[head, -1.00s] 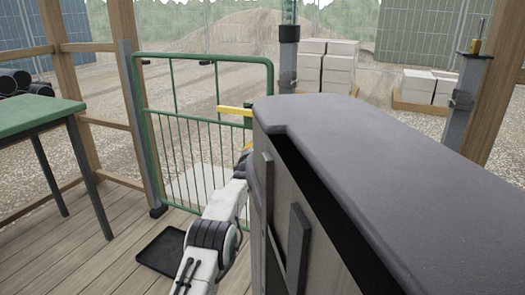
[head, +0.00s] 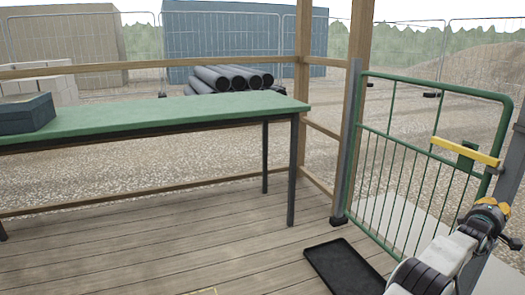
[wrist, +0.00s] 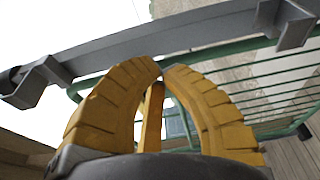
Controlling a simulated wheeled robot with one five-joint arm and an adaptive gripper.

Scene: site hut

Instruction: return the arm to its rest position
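My arm reaches in from the lower right of the head view. My gripper (head: 492,206) is at its end, at the right edge, in front of the green gate (head: 400,160) and below its yellow bar (head: 467,151). In the wrist view, the two ridged yellow fingers of my gripper (wrist: 162,68) curve together and their tips meet. No held object shows between the tips. A yellow strip (wrist: 152,118) shows behind the gap between the fingers; I cannot tell for sure that it is the gate's bar.
A green-topped table (head: 180,122) bears a dark box (head: 28,113) at left. A black tray (head: 345,268) lies on the plank floor near the gate. Wooden posts (head: 303,80) and rails edge the floor. The middle floor is clear. A grey post (wrist: 190,32) crosses the wrist view.

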